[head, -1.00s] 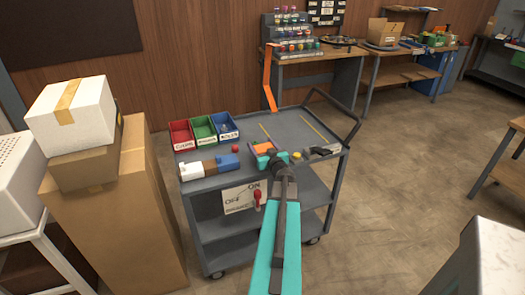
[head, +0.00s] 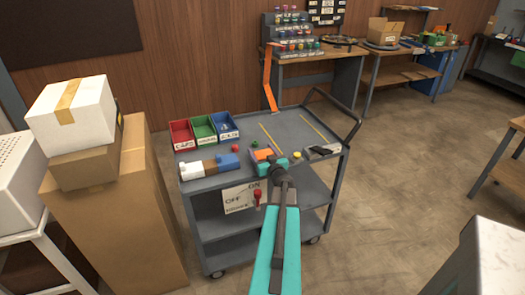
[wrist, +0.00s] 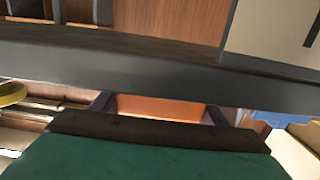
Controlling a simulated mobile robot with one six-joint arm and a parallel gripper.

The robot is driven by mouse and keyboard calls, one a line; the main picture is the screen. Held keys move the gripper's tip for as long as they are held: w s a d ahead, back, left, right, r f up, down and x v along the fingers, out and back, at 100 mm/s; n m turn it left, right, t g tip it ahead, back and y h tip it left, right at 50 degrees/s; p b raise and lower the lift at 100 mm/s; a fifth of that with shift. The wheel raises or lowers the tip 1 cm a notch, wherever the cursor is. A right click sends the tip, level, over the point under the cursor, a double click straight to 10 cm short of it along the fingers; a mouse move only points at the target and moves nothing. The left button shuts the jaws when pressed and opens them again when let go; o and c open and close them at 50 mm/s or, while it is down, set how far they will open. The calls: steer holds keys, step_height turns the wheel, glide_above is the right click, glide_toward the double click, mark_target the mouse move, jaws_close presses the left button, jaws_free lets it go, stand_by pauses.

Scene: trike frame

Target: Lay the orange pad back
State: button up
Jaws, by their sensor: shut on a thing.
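The orange pad (head: 263,154) is at my gripper (head: 274,162), low over the front middle of the grey cart top. In the wrist view the orange pad (wrist: 160,108) shows as a narrow band between two dark purple parts, just beyond the dark front of my teal gripper. My gripper is shut on the pad. Its fingertips are mostly hidden by the wrist in the head view. I cannot tell whether the pad touches the cart top.
The cart top (head: 285,130) has red, green and blue bins (head: 204,131) at the back left. A white, brown and blue block row (head: 208,166) lies front left. Small red (head: 235,148) and yellow (head: 297,155) balls and a grey tool (head: 322,152) lie near my gripper.

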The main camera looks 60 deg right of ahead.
steer(key=shift+f, duration=0.15)
steer(key=o, duration=0.9)
steer(key=shift+o, duration=0.2)
steer(key=b+v, duration=0.1)
steer(key=v, duration=1.1)
steer(key=shift+b, duration=0.3)
stand_by(0.3)
